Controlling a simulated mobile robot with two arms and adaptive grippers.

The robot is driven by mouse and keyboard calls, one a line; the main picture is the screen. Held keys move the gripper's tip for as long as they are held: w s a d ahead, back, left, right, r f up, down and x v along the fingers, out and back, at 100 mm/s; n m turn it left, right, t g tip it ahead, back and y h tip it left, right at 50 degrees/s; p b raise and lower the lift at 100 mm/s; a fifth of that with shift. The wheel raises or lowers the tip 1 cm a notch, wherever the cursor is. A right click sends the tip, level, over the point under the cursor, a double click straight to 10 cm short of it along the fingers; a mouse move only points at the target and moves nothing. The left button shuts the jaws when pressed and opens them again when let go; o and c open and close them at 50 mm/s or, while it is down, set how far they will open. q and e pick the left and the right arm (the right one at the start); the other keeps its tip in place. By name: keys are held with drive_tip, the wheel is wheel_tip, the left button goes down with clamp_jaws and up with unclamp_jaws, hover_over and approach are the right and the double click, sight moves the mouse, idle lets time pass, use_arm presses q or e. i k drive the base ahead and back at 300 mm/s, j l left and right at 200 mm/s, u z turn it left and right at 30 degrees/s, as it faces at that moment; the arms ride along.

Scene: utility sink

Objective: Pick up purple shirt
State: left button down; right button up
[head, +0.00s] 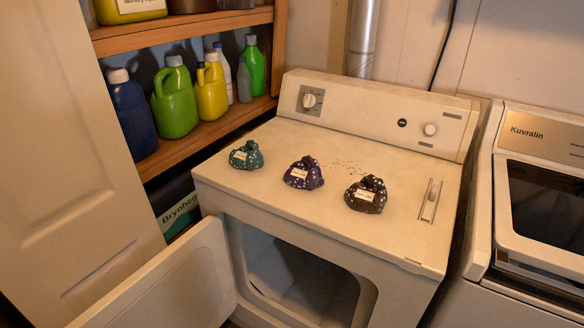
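A crumpled purple shirt (304,173) with light spots and a small white label lies on top of the white dryer (400,225), in the middle of three bundles. A green crumpled cloth (246,155) with a label lies to its left. A dark brown crumpled cloth (366,195) with a label lies to its right. The three bundles are apart from each other. Neither of my grippers shows in the head view.
The dryer's front door (175,285) hangs open to the left. A wooden shelf (215,122) with several bottles stands at the left, beside a pale door (75,150). A second machine (545,190) stands at the right. The dryer top around the bundles is mostly clear.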

sight(305, 174)
drive_tip(key=i+j, duration=0.9)
drive_tip(key=z, duration=1.25)
drive_tip(key=u, duration=0.35)
drive_tip(key=l+u, duration=0.7)
drive_tip(key=l, duration=0.2)
drive_tip(key=l+u, duration=0.35)
drive_tip(key=k+l, duration=0.05)
